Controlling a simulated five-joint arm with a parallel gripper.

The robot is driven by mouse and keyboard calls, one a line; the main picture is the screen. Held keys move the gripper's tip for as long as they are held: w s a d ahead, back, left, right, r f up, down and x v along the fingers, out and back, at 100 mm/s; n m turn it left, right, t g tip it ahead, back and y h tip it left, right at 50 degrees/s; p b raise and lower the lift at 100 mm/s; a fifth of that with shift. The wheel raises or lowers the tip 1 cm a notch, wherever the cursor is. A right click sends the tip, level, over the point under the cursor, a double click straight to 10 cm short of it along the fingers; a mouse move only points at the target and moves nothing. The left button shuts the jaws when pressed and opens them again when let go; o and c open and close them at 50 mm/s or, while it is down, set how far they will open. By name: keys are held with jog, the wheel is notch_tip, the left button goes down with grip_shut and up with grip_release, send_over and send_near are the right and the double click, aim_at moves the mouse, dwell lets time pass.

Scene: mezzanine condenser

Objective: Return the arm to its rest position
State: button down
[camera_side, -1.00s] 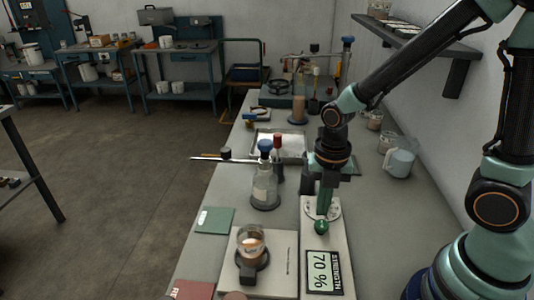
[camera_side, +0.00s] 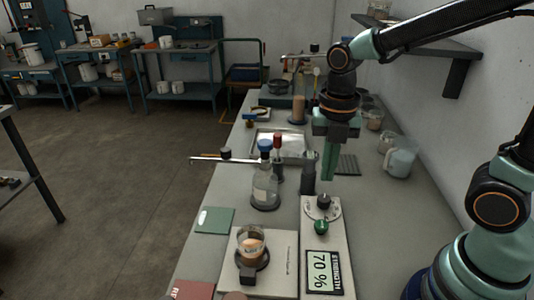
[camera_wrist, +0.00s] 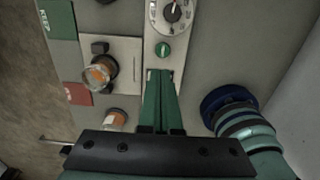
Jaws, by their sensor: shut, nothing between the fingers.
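My gripper (camera_side: 328,178) is shut and empty, its green fingers pointing down above the bench. In the side view it hangs behind and above the white control unit (camera_side: 334,240), apart from its dial (camera_side: 323,204). The unit has a green knob (camera_side: 321,227) and a display (camera_side: 323,272) reading "STRENGTH 70 %". In the wrist view the closed fingers (camera_wrist: 162,88) appear over the unit, with the dial (camera_wrist: 172,14) and the green knob (camera_wrist: 163,49) beyond their tips.
A beaker with brown contents (camera_side: 251,246) sits on a plate left of the unit. A blue-capped flask (camera_side: 265,188) and a clamp rod (camera_side: 215,159) stand farther back. A pitcher (camera_side: 399,162) is at the right near the wall, under a shelf (camera_side: 428,48).

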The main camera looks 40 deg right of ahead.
dwell(0.3)
jog(key=d+r+m+t, duration=0.2)
jog(key=r+m, duration=0.1)
jog(key=m, duration=1)
jog(key=s+d+r+m+t, duration=0.1)
jog(key=d+r+m+t, duration=0.1)
jog(key=m, duration=1.2)
jog(key=shift+s+r+t, duration=0.2)
jog(key=shift+r+t, duration=0.5)
jog(key=shift+r, duration=0.25)
